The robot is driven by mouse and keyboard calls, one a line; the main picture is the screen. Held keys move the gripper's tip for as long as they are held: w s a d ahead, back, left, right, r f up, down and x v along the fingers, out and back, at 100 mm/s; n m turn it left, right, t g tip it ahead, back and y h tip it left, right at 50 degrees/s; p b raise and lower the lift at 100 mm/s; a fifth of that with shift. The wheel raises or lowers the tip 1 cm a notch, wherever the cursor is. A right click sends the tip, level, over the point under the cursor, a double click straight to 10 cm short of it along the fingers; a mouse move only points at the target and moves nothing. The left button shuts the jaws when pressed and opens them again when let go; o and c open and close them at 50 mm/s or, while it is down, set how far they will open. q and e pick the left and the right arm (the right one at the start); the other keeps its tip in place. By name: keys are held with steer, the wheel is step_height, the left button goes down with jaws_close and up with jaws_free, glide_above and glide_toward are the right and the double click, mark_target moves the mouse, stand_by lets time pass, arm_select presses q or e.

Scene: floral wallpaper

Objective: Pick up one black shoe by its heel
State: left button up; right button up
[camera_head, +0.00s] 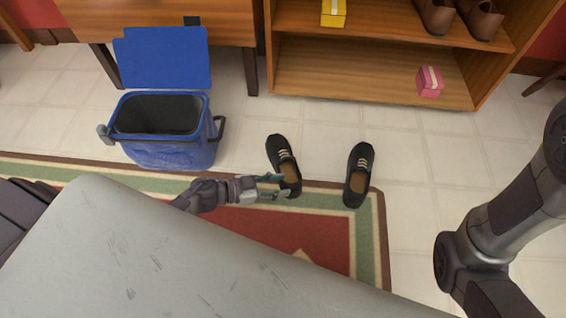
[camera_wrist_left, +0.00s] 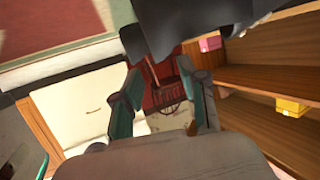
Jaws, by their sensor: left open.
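Two black shoes with pale laces and tan insides stand apart on the floor, toes away from me in the head view. The left shoe (camera_head: 279,148) has its heel end over the rug border. The right shoe (camera_head: 362,158) stands to its right. My left gripper (camera_head: 285,186) is open, its fingertips at the left shoe's heel end; I cannot tell whether they touch it. In the left wrist view its two fingers (camera_wrist_left: 163,80) are spread apart. Dark shapes beyond them there may be the shoes, but this is unclear. My right gripper is out of view; only its arm shows.
A blue bin (camera_head: 170,153) with its lid raised stands left of the shoes. A wooden shelf (camera_head: 365,75) behind holds brown shoes (camera_head: 437,15), a yellow box (camera_head: 333,13) and a pink box (camera_head: 430,81). A red and green rug (camera_head: 368,235) lies below. Tiled floor is free on the right.

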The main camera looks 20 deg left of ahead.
mark_target(292, 184)
arm_select(q)
steer(key=b+x, duration=0.4)
steer(key=shift+w+d+f, duration=0.1)
steer(key=shift+d+f, duration=0.15)
steer(key=shift+f, duration=0.2)
steer(key=shift+w+d, duration=0.15)
steer(key=shift+d, duration=0.1)
steer(key=shift+c, duration=0.2)
jaws_close()
steer(key=shift+w+r, duration=0.1)
